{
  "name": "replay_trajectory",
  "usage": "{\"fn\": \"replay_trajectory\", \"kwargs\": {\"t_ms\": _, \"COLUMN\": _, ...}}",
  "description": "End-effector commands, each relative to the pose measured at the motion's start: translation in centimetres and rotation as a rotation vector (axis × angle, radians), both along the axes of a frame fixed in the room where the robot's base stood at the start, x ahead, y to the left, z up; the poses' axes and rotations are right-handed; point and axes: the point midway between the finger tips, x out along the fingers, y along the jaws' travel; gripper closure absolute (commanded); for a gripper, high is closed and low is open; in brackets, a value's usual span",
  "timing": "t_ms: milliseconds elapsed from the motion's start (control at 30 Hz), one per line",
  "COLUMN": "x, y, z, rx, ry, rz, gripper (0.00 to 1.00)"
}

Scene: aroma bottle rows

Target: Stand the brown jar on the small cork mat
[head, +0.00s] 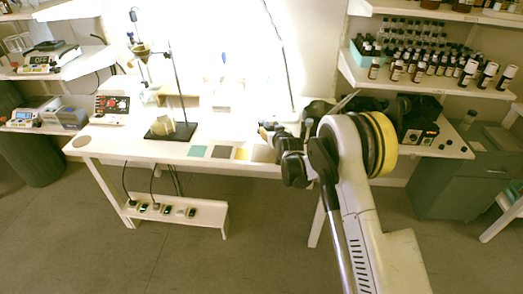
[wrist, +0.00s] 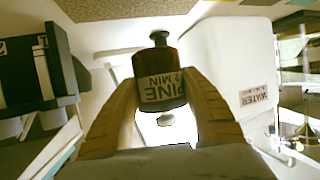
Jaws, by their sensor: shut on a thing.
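My gripper (wrist: 160,108) is shut on the brown jar (wrist: 172,62), one finger on each side of its body. In the head view my gripper (head: 265,132) is over the front of the white table, and the jar is too small to make out. A small tan square (head: 241,153), which looks like the cork mat, lies on the table just left of my gripper. A brown speckled patch (wrist: 125,8) shows at the top of the wrist view; I cannot tell which mat it is.
A greenish mat (head: 197,151) and a grey mat (head: 222,152) lie left of the tan square. A black-based stand (head: 170,132) is further left. A white container labelled WATER (wrist: 230,65) is beside the jar. Shelves of bottles (head: 430,68) are at right.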

Motion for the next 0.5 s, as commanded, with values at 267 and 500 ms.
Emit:
{"fn": "replay_trajectory", "kwargs": {"t_ms": 267, "x": -1.5, "y": 3.8, "z": -2.5, "rx": -0.001, "ry": 0.0, "rz": 0.0, "gripper": 0.88}}
{"fn": "replay_trajectory", "kwargs": {"t_ms": 500, "x": -1.6, "y": 3.9, "z": -5.1, "rx": 0.0, "ry": 0.0, "rz": -0.001, "gripper": 0.88}}
